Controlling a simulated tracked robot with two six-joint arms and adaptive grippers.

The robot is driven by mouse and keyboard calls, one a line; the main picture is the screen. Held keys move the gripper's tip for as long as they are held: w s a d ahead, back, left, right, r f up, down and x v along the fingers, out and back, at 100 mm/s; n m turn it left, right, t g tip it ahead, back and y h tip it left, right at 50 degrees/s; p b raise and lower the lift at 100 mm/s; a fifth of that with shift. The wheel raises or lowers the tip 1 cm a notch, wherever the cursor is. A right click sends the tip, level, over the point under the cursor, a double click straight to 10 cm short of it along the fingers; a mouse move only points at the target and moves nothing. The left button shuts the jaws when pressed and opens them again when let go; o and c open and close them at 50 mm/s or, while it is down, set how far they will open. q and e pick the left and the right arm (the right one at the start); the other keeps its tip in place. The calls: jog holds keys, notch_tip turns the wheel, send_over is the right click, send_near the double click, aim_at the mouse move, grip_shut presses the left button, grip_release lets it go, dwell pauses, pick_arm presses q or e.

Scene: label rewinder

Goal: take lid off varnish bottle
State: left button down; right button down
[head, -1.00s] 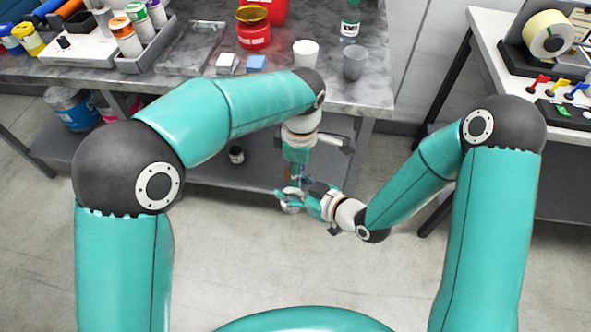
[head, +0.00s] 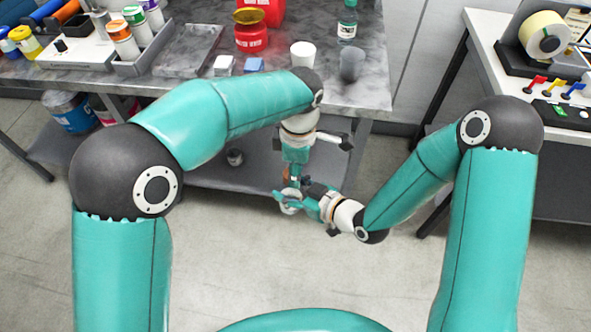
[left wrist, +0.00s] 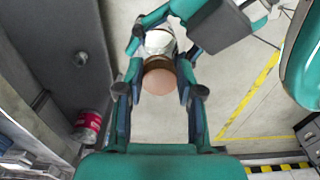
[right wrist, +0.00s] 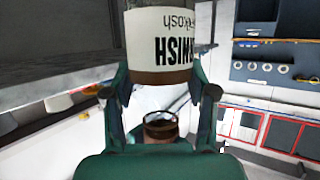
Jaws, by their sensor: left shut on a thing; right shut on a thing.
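The varnish bottle (right wrist: 165,42) has a white label with dark lettering, upside down in the right wrist view. My right gripper (right wrist: 160,92) is shut on the bottle, which is largely hidden in the head view. My left gripper (left wrist: 158,92) reaches down from above and is shut on the round copper-brown lid (left wrist: 160,82). In the left wrist view the lid covers part of the bottle behind it. In the right wrist view a brown piece, seemingly the lid, appears apart from the bottle, with pale background between. Both grippers (head: 294,172) (head: 300,202) meet in front of the table.
The grey table (head: 275,95) behind carries a white cup (head: 303,54), a grey cup (head: 351,64) and a red container (head: 250,38). A small dark jar (head: 235,157) stands on the lower shelf. Another table stands at the right. Open floor lies below the grippers.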

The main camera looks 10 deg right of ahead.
pick_arm(q)
jog(key=shift+r, duration=0.9)
